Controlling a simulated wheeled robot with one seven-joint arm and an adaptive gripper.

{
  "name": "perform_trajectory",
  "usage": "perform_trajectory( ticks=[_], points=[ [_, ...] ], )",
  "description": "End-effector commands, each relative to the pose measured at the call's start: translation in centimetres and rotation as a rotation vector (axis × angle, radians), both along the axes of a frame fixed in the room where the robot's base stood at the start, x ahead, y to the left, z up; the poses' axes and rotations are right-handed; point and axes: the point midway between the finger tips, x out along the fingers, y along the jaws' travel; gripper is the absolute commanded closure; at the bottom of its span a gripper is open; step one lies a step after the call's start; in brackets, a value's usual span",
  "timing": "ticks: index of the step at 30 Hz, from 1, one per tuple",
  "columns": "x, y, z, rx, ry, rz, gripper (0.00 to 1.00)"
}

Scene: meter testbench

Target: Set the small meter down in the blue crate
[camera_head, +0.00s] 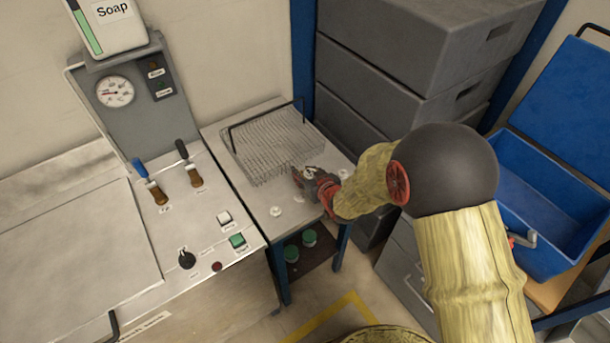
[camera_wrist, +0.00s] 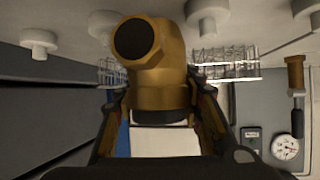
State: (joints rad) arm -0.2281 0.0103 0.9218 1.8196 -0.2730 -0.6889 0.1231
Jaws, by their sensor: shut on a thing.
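My gripper (camera_head: 311,182) is shut on the small meter above the small metal bench. In the wrist view the meter (camera_wrist: 160,72) is a brass body with a dark round opening, between the two fingers of my gripper (camera_wrist: 163,98). In the head view my gripper largely hides it; a pale round part shows at the fingertips. I cannot tell if it touches the bench. The blue crate (camera_head: 552,193) stands open at the far right, beyond my arm, with its lid raised. Its visible interior looks empty; my arm covers its left part.
A wire rack (camera_head: 265,143) stands on the metal bench (camera_head: 250,203) beside my gripper. White round pegs (camera_head: 276,210) stand on the bench top. Grey stacked crates (camera_head: 395,55) rise behind my arm. The control panel with levers (camera_head: 158,192) is at the left.

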Motion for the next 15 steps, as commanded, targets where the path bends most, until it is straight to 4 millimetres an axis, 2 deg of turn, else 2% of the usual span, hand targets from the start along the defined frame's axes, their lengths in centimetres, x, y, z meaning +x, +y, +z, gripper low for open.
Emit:
perform_trajectory(
  ticks=[3,14,15],
  points=[
    [0.09,0.03,-1.09,0.001,-0.004,0.0,1.0],
    [0.09,0.04,-1.38,0.001,-0.004,0.0,1.0],
    [0.0,0.02,-1.44,0.0,-0.001,0.0,0.62]
  ],
)
